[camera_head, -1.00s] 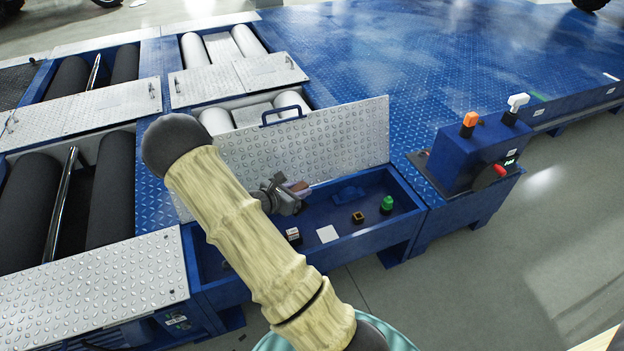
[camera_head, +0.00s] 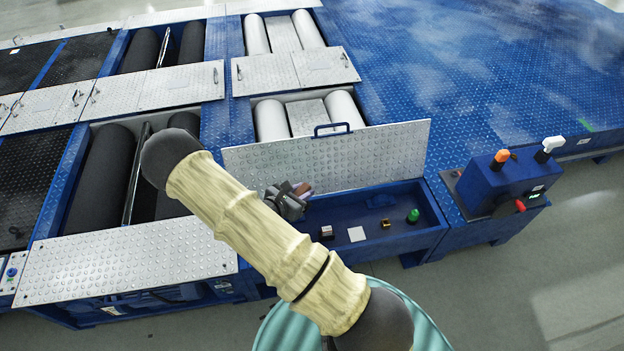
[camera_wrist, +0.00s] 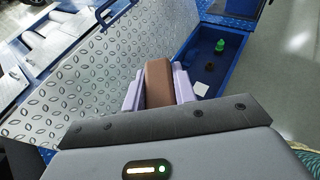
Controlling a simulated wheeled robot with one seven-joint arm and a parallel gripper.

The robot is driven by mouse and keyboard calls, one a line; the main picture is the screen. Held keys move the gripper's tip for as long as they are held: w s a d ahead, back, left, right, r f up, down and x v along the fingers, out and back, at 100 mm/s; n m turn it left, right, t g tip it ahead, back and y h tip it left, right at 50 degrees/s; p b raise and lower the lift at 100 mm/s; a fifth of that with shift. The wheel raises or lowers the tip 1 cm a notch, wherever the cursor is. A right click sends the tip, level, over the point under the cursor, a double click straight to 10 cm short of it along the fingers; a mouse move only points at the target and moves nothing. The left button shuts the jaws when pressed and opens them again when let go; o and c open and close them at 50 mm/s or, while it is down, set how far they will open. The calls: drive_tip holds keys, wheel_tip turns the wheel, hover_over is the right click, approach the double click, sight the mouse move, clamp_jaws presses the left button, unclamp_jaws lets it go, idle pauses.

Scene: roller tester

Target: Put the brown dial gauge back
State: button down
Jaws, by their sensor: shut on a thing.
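My gripper (camera_wrist: 158,88) is shut on the brown dial gauge (camera_wrist: 159,80), a brown block between its two pale jaws in the wrist view. In the head view, my gripper (camera_head: 300,193) is at the left part of the open blue compartment (camera_head: 425,205), in front of its raised lid. The brown gauge (camera_head: 303,188) shows there only as a small brown patch. The compartment also shows in the wrist view (camera_wrist: 237,40). I cannot tell whether the gauge touches anything below it.
The raised tread-plate lid (camera_head: 330,160) stands behind the compartment. Inside are a dark block with a light top (camera_head: 326,232), a white square (camera_head: 357,234), a small black-and-yellow piece (camera_head: 386,224) and a green knobbed piece (camera_head: 413,216). A blue control box (camera_head: 505,185) stands right.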

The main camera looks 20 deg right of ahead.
drive_tip(key=s+a+r+n+t+p, duration=0.1)
drive_tip(key=s+a+r+p, duration=0.1)
drive_tip(key=a+r+p, duration=0.2)
drive_tip(key=s+a+r+n+t+y+p, duration=0.1)
drive_tip(key=s+a+r+p, duration=0.1)
drive_tip(key=a+r+p, duration=0.2)
wheel_tip(320, 180, up, 3)
drive_tip(key=p, duration=0.7)
drive_tip(key=shift+r+t+y+p, duration=0.15)
drive_tip(key=shift+t+y+p, duration=0.15)
drive_tip(key=shift+w, duration=0.1)
